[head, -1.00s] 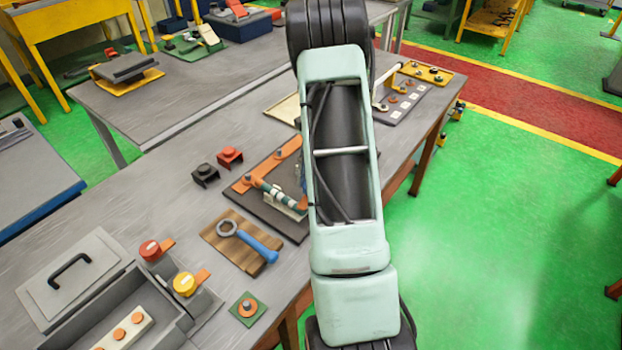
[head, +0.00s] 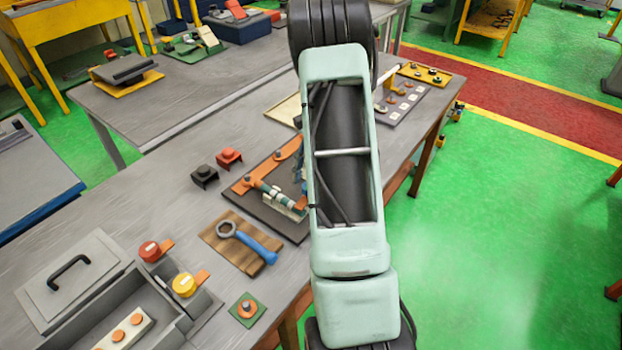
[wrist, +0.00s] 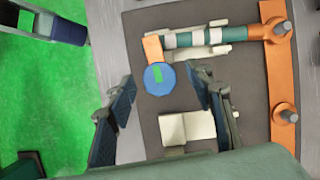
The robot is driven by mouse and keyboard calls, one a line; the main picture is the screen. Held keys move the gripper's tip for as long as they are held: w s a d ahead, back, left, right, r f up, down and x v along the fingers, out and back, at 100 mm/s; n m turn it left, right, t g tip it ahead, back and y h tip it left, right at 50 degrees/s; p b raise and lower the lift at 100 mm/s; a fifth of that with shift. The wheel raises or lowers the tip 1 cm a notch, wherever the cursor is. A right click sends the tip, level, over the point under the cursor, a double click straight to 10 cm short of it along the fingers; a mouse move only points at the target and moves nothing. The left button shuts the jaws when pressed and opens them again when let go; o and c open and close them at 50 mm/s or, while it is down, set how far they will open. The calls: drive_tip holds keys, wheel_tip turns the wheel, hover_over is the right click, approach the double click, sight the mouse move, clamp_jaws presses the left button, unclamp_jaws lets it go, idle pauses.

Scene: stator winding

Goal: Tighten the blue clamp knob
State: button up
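The blue clamp knob (wrist: 153,86) is a round disc with a green mark, beside an orange block (wrist: 153,48) on the dark fixture plate (wrist: 140,25). My gripper (wrist: 160,73) is open in the wrist view, one finger on each side of the knob, with gaps showing between fingers and knob. I cannot tell its height above the knob. A green-and-white banded bar (wrist: 205,37) runs from the orange block to an orange bracket (wrist: 280,75). In the head view the fixture plate (head: 285,222) is partly hidden by my arm, and I cannot make out the knob clearly.
A wooden board (head: 215,238) with a blue-handled wrench (head: 258,243) lies left of the fixture. Black (head: 204,175) and red (head: 229,157) small parts stand behind it. A grey bin (head: 165,310) is front left. A pale block (wrist: 187,127) lies on the plate near the fingers.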

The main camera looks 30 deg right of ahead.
drive_tip(key=shift+f, duration=0.1)
drive_tip(key=v, duration=1.2)
idle(0.4)
